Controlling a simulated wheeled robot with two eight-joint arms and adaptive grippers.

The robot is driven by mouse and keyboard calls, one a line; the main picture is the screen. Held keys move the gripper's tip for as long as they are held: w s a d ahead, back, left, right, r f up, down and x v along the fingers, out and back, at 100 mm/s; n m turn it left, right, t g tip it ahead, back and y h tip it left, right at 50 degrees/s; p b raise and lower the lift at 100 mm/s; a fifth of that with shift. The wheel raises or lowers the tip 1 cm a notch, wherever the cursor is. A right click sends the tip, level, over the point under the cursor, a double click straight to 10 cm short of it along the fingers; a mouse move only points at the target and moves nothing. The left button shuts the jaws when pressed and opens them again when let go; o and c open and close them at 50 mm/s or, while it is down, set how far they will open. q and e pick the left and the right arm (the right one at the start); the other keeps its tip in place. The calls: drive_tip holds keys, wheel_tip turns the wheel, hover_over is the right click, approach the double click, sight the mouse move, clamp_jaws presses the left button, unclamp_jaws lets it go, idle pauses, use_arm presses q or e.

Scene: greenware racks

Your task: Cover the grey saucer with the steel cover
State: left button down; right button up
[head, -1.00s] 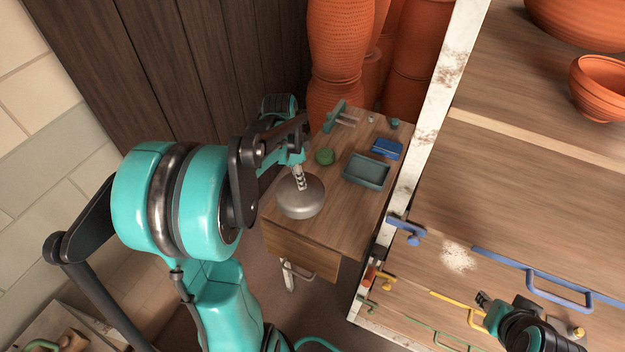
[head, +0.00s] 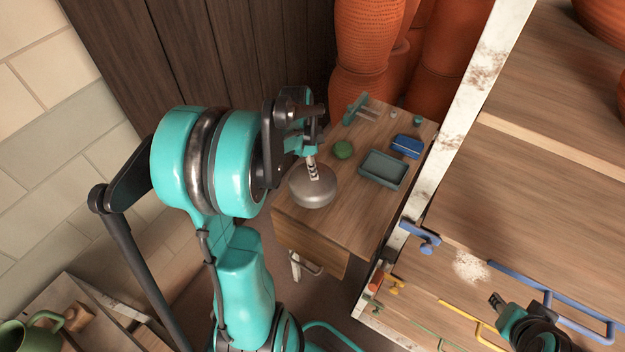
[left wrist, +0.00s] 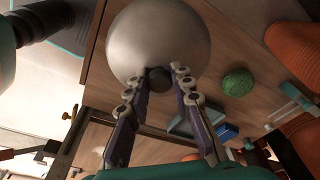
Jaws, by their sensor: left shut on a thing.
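The steel cover (head: 313,190) is a shiny grey dome over the near left part of the small wooden table (head: 335,215). My left gripper (head: 312,168) is shut on its knob from above. The left wrist view shows the cover (left wrist: 160,35) with both fingers of this gripper (left wrist: 158,80) at the dark knob. I cannot tell whether the cover touches the tabletop. No grey saucer shows; anything beneath the cover is hidden. My right gripper (head: 496,301) is small at the lower right, away from the table, and its jaws are unclear.
A green round thing (head: 342,149), a grey-green tray (head: 383,183) and a blue thing (head: 407,146) stand on the table beyond the cover. A rack with a white upright (head: 465,110) rises at the right. Orange pots (head: 365,50) stand behind.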

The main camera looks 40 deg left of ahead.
use_arm(q)
wheel_tip(320, 180, down, 4)
drive_tip(key=shift+f+b, duration=0.1)
drive_tip(key=shift+b, duration=0.4)
drive_tip(key=shift+s, duration=0.1)
drive_tip(key=c, duration=1.3)
unclamp_jaws()
